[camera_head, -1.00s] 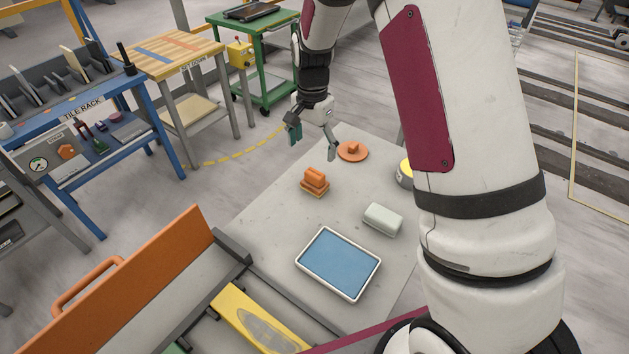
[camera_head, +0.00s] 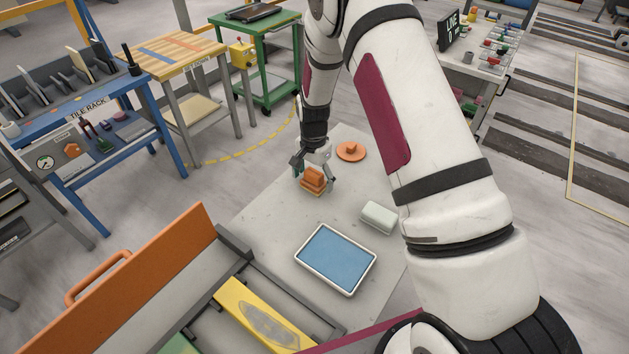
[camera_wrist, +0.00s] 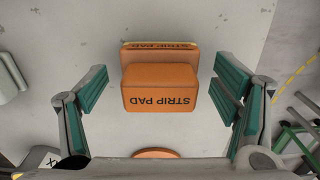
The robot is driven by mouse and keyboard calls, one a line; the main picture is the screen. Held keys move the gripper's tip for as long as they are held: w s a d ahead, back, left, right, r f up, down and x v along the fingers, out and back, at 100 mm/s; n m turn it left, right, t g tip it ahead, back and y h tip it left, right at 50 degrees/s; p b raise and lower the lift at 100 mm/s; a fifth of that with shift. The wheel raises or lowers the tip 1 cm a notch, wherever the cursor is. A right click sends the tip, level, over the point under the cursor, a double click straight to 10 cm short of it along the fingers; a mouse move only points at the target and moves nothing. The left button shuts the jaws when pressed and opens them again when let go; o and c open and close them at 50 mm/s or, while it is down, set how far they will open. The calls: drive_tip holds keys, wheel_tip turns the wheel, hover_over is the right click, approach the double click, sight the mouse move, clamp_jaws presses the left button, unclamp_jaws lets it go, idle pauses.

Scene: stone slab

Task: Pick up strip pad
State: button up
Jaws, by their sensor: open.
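The strip pad (camera_head: 313,181) is an orange block with a grip on a wider base, standing on the grey stone slab (camera_head: 262,222). In the wrist view the strip pad (camera_wrist: 160,88) shows its name upside down and sits between my fingers. My gripper (camera_head: 314,176) is at the pad in the head view, partly behind it. In the wrist view my gripper (camera_wrist: 163,92) is open, with green-lined fingers on both sides of the pad. Clear gaps show between the fingers and the pad.
A round orange pad (camera_head: 351,151) lies behind the strip pad. A pale block (camera_head: 378,217) and a blue tray with a white rim (camera_head: 300,252) are nearer and to the right. A yellow piece (camera_head: 262,318) lies at the front. The slab left of the tray is bare.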

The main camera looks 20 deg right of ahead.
sight(314, 172)
drive_tip(key=shift+f, duration=0.1)
drive_tip(key=c, duration=1.4)
drive_tip(key=shift+r, duration=0.75)
wheel_tip(314, 172, up, 2)
drive_tip(key=shift+r+b, duration=0.1)
drive_tip(key=shift+b, duration=0.45)
drive_tip(key=s, duration=0.5)
drive_tip(key=s+r, duration=0.1)
drive_tip(key=s, duration=1)
drive_tip(key=shift+r, duration=0.15)
drive_tip(key=o, duration=0.7)
drive_tip(key=shift+c, duration=0.2)
drive_tip(key=c, duration=0.4)
